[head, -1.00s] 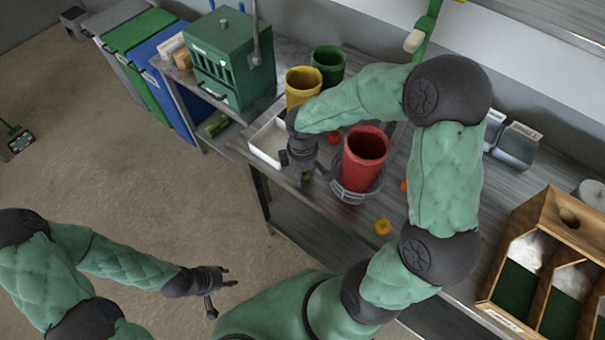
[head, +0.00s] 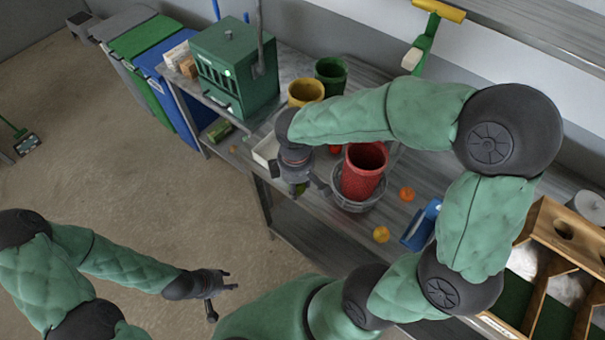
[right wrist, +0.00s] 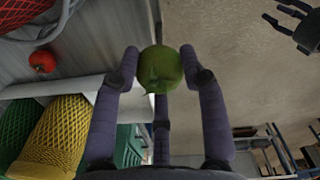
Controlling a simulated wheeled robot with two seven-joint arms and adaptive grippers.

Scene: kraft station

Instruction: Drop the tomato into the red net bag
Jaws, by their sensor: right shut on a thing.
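My right gripper (right wrist: 160,68) is shut on a green round fruit (right wrist: 161,69) with a leafy top; I cannot tell its kind for sure. In the head view my right gripper (head: 306,190) hangs at the table's front edge, left of the red net bag (head: 364,172), apart from it. The bag stands upright and open-topped in a grey ring holder (head: 357,205). A red tomato-like fruit (head: 335,149) lies behind the bag's left side; it also shows in the right wrist view (right wrist: 42,62). My left gripper (head: 222,281) is open and empty over the floor.
Yellow (head: 306,92) and green (head: 330,72) net bags stand behind my right arm. A white tray (head: 266,150) sits left of it. An orange fruit (head: 407,194), a yellow-orange fruit (head: 381,234) and a blue object (head: 422,225) lie right of the red bag.

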